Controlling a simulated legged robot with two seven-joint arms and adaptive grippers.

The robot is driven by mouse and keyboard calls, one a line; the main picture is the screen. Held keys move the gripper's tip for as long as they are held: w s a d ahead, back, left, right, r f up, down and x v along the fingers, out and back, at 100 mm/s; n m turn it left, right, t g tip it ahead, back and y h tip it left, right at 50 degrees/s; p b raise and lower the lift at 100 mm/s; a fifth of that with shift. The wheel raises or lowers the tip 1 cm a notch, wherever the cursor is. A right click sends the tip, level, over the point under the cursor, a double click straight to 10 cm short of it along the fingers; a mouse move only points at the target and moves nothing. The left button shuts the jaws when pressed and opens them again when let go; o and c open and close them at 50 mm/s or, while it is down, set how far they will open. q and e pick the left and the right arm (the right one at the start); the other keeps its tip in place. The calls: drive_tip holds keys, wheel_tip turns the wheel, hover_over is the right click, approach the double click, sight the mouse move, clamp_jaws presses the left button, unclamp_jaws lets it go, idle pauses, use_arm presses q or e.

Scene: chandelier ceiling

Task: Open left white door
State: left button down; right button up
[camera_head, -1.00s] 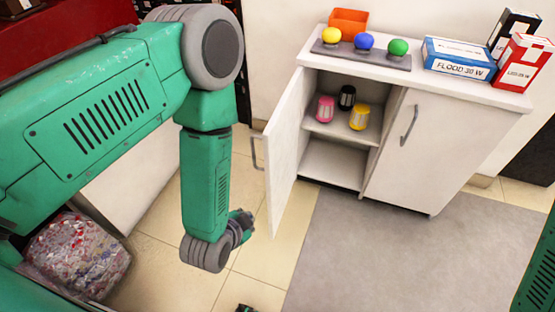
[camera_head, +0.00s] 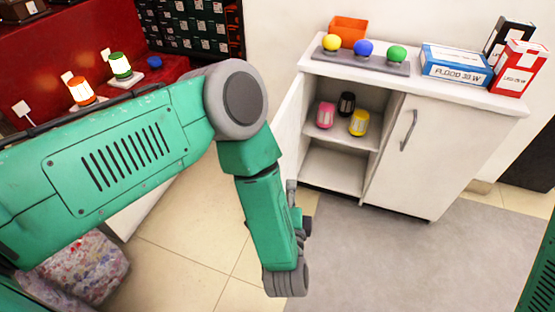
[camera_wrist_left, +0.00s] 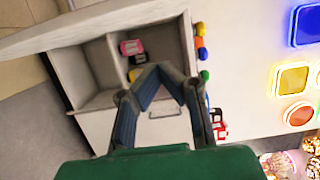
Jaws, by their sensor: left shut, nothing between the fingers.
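The left white door (camera_head: 290,122) of the white cabinet stands swung open, with the left compartment exposed. My left arm covers much of the door in the head view, and its handle is hidden there. A pale panel that looks like this door (camera_wrist_left: 90,28) crosses the top of the left wrist view. My left gripper (camera_head: 302,222) is in front of the cabinet by the open door; whether it touches the door is unclear. Its fingers (camera_wrist_left: 163,72) meet at the tips and hold nothing. My right gripper is not in view.
The right cabinet door (camera_head: 425,150) is closed. Pink (camera_head: 325,115), black (camera_head: 346,103) and yellow (camera_head: 359,123) lanterns stand on the inner shelf. Boxes and coloured balls sit on top. Grey mat (camera_head: 390,250) and clear floor lie in front. A red bench (camera_head: 75,60) is at left.

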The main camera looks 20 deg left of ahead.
use_arm(q)
drive_tip(key=w+a+b, duration=0.4)
drive_tip(key=w+a, duration=0.2)
drive_tip(key=w, duration=0.2)
drive_tip(key=shift+b, duration=0.4)
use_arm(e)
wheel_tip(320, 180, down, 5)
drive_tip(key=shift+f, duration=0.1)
use_arm(q)
drive_tip(key=shift+w+d, duration=0.1)
drive_tip(key=shift+d, duration=0.05)
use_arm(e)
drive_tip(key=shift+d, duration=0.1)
use_arm(q)
drive_tip(key=shift+w, duration=0.1)
